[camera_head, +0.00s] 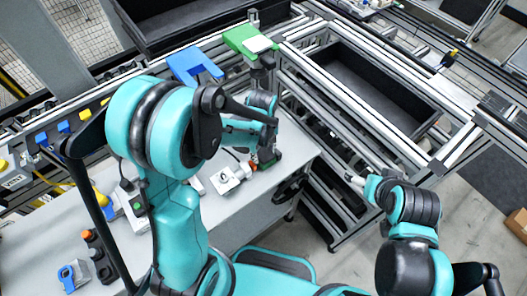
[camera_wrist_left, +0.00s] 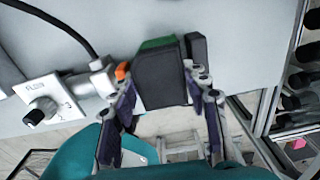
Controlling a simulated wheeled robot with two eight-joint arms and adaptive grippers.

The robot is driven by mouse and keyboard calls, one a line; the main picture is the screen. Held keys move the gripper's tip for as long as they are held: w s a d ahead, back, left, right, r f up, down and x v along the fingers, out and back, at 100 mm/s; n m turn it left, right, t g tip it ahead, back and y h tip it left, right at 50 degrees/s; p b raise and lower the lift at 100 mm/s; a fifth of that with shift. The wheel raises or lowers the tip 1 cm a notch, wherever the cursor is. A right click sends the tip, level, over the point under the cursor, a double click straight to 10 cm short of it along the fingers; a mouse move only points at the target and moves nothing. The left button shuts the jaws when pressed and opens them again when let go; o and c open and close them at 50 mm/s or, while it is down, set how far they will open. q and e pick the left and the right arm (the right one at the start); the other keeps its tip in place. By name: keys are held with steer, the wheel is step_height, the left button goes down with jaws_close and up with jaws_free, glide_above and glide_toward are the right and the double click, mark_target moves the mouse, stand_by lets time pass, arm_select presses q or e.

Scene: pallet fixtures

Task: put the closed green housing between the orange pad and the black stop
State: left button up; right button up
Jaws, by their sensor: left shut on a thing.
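The closed green housing (camera_wrist_left: 160,76) stands between the fingers of my left gripper (camera_wrist_left: 168,108) in the left wrist view, its dark face toward the camera and a green edge behind. My left gripper is shut on it. The orange pad (camera_wrist_left: 121,71) is just left of the housing. The black stop (camera_wrist_left: 197,47) is close at its right; I cannot tell whether they touch. In the head view the left gripper (camera_head: 264,146) is low over the table, the housing is mostly hidden, and the orange pad (camera_head: 252,166) shows beside it. My right gripper (camera_head: 354,182) is away to the right, its opening unclear.
A white flow-knob unit (camera_wrist_left: 45,100) joins the pad side by a metal fitting; it also shows in the head view (camera_head: 228,179). A blue fixture (camera_head: 190,66) and a green fixture (camera_head: 240,38) stand at the back. A dark bin (camera_head: 365,85) is at right.

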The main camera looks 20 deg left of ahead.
mark_target(263, 153)
arm_select(q)
steer(key=o, duration=1.4)
steer(key=shift+r+p, duration=0.25)
steer(key=shift+p, duration=0.1)
step_height(263, 153, up, 12)
steer(key=p, duration=0.3)
steer(key=s+a+r+n+t, duration=0.1)
steer(key=s+r+n+t, duration=0.1)
steer(key=n, duration=0.6)
steer(key=s+a+r+n+t, duration=0.2)
steer(key=s+n, duration=0.3)
steer(key=n, duration=0.4)
steer(key=s+a+r+n+t, duration=0.1)
steer(key=s+r+n+t, duration=0.2)
steer(key=n, duration=0.6)
steer(key=shift+s+a+r, duration=0.15)
steer(key=shift+a+r, duration=0.15)
steer(key=shift+a, duration=0.05)
